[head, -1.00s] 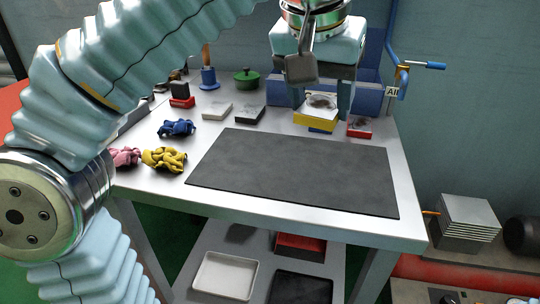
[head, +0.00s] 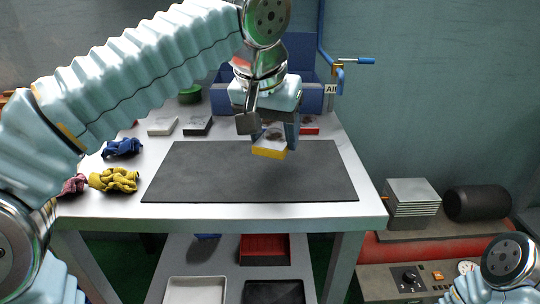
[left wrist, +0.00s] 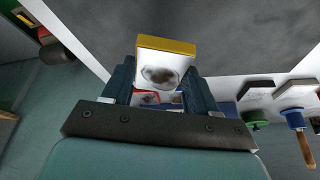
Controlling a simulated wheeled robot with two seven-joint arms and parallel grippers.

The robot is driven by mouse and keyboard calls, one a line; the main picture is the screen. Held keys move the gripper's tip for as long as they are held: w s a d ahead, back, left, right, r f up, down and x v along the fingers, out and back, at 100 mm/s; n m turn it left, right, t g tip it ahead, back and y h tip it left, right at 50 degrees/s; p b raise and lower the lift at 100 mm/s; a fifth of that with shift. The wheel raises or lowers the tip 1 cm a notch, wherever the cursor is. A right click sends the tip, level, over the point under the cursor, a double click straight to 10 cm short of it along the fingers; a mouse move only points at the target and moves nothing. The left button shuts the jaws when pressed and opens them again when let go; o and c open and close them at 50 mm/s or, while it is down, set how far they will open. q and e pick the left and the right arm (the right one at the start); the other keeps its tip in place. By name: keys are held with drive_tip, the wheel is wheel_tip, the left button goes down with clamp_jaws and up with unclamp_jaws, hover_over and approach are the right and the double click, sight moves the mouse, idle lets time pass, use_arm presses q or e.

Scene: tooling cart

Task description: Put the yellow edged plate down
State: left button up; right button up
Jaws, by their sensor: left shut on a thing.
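The yellow edged plate (head: 270,147) is a small flat block with a white face, a dark smudge and a yellow edge. My left gripper (head: 272,136) is shut on it and holds it above the far part of the dark mat (head: 245,180). My right gripper is not in view.
A red edged plate (head: 310,131) lies behind the mat. White (head: 162,126) and black (head: 198,125) edged plates lie back left. Blue (head: 123,147) and yellow (head: 115,180) cloths lie left of the mat. The mat's near part is bare. A blue bin (head: 303,65) stands behind.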

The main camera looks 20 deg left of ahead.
sight(267, 138)
use_arm(q)
drive_tip(key=f, duration=0.1)
drive_tip(key=w+f, duration=0.1)
drive_tip(key=f, duration=0.1)
drive_tip(key=a+f+b, duration=0.1)
drive_tip(key=shift+w+f, duration=0.2)
drive_tip(key=shift+w, duration=0.05)
drive_tip(key=shift+f, duration=0.3)
drive_tip(key=shift+f, duration=0.1)
drive_tip(key=o, duration=1.5)
drive_tip(key=shift+f, duration=0.1)
drive_tip(key=shift+r, duration=0.3)
drive_tip(key=p+v, duration=0.2)
drive_tip(key=v, duration=0.9)
drive_tip(key=shift+s+r+p, duration=0.25)
drive_tip(key=shift+r+p, duration=0.1)
